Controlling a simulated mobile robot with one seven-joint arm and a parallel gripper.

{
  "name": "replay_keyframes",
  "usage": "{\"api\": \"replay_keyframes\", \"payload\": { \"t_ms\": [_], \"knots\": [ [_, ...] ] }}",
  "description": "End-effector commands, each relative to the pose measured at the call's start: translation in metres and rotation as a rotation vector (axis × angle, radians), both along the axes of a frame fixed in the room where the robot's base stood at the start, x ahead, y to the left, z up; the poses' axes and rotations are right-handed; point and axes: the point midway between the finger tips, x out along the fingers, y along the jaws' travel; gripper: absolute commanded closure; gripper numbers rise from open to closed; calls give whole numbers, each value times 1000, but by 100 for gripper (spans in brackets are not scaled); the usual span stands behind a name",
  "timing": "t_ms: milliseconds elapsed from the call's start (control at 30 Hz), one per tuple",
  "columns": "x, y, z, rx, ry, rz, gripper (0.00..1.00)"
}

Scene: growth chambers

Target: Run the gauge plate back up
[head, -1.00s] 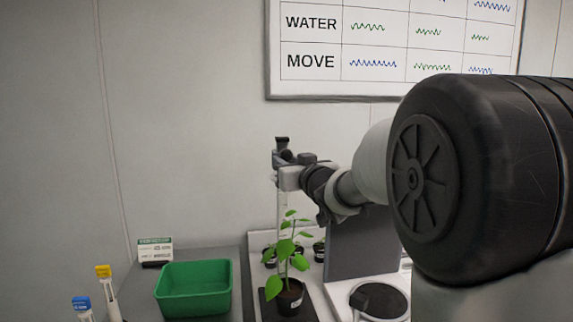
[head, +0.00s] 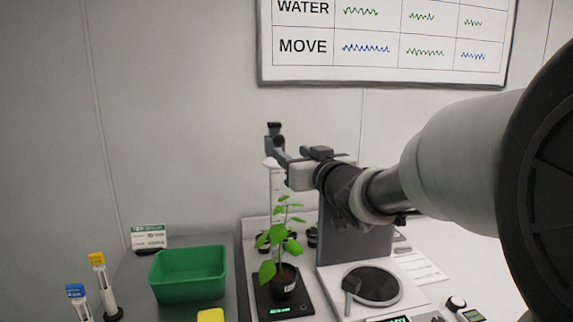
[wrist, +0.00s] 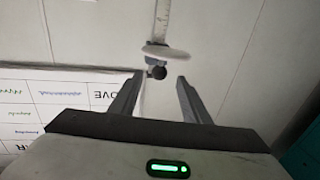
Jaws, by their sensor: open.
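The gauge plate is a thin white disc (wrist: 167,54) on a pale upright post (head: 275,195) behind the plant. In the wrist view, which is upside down, a small dark knob (wrist: 158,73) sits beside the disc, between the tips of my open gripper (wrist: 158,78). I see space on both sides of the knob, but cannot tell whether it lies within the fingers' depth. In the head view my gripper (head: 277,148) is at the upper post, close to the disc (head: 270,163), and partly hides it. The potted plant (head: 283,280) stands on a dark pad below.
A green tub (head: 188,272) and yellow- and blue-capped tubes (head: 98,270) (head: 77,300) stand at left. A grey column (head: 355,235) with a round dark plate (head: 375,286) stands right of the plant. More small pots are behind it. A wall chart (head: 390,45) hangs above.

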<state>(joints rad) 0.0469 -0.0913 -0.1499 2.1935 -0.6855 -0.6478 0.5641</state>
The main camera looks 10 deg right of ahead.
Motion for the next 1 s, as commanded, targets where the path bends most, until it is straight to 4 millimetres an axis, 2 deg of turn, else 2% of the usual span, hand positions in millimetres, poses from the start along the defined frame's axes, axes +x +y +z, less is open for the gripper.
{"api": "replay_keyframes", "payload": {
  "t_ms": [33, 200, 400, 567, 867, 1000],
  "knots": [
    [-14, -3, 2, 1, -3, -1, 57],
    [-50, -10, 2, 1, -4, 0, 57],
    [-75, -15, 1, 0, -2, 0, 57],
    [-81, -16, 1, 0, -2, 1, 57],
    [-82, -17, 1, 0, 0, -2, 57],
    [-86, -27, 9, -15, 47, -75, 57]
  ]
}}
